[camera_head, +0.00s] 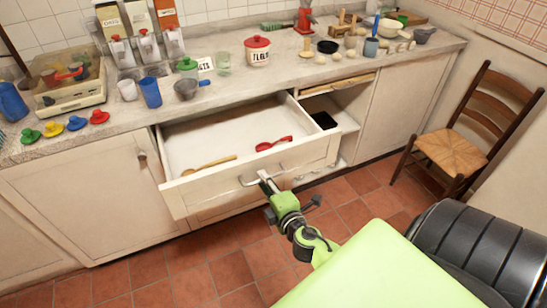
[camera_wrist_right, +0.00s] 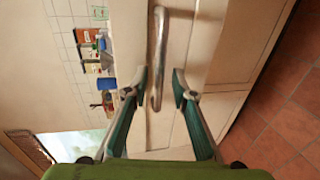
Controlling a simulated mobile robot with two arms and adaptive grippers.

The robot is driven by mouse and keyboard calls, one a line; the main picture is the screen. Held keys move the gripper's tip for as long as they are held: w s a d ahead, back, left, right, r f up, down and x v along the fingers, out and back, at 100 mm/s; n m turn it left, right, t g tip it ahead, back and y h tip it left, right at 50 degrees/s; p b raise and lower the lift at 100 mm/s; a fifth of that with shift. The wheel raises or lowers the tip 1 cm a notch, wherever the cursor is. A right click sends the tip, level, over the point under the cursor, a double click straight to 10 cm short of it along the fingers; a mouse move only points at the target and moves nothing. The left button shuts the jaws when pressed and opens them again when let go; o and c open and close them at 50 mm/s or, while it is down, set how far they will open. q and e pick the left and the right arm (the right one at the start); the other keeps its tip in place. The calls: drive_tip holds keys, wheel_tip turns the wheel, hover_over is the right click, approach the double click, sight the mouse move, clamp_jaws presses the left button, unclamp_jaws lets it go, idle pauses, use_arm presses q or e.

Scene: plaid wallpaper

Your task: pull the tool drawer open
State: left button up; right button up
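The tool drawer (camera_head: 200,140) stands pulled well out of the cream counter in the head view. A wooden utensil (camera_head: 208,164) and a red utensil (camera_head: 273,144) lie in it. Its metal bar handle (camera_head: 262,178) is on the front panel, and it also shows in the right wrist view (camera_wrist_right: 160,35). My right gripper (camera_head: 266,180) is at the handle. In the right wrist view its fingers (camera_wrist_right: 159,80) are apart, one on each side of the handle, with gaps visible. My left gripper is not in view.
A wooden chair (camera_head: 455,143) with a woven seat stands at the right. The countertop (camera_head: 285,75) holds canisters, cups and several small items. An open shelf (camera_head: 343,118) is right of the drawer. The tiled floor (camera_head: 150,270) in front is clear.

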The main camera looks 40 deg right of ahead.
drive_tip(key=v, duration=1)
drive_tip(key=shift+s, duration=0.2)
drive_tip(key=shift+f, duration=0.1)
drive_tip(key=s+a+f+m+g+y, duration=0.1)
drive_tip(key=s+a+f+m+g, duration=0.2)
drive_tip(key=f, duration=0.8)
drive_tip(key=s+f+m+g, duration=0.15)
drive_tip(key=s+f, duration=0.35)
drive_tip(key=f, duration=0.5)
drive_tip(key=s+a+f+m+g+y, duration=0.1)
drive_tip(key=s+a+f+m+g, duration=0.2)
drive_tip(key=f, duration=0.8)
drive_tip(key=s+a+f+m+g, duration=0.1)
drive_tip(key=s+f+m+g, duration=0.1)
drive_tip(key=s+f, duration=0.5)
drive_tip(key=s+a+f+m+g+y, duration=0.1)
drive_tip(key=s+f, duration=0.7)
drive_tip(key=s, duration=0.8)
drive_tip(key=a+m+g, duration=0.1)
drive_tip(key=m+g, duration=0.1)
drive_tip(key=g, duration=0.1)
drive_tip(key=shift+g+y, duration=0.3)
drive_tip(key=shift+g, duration=0.05)
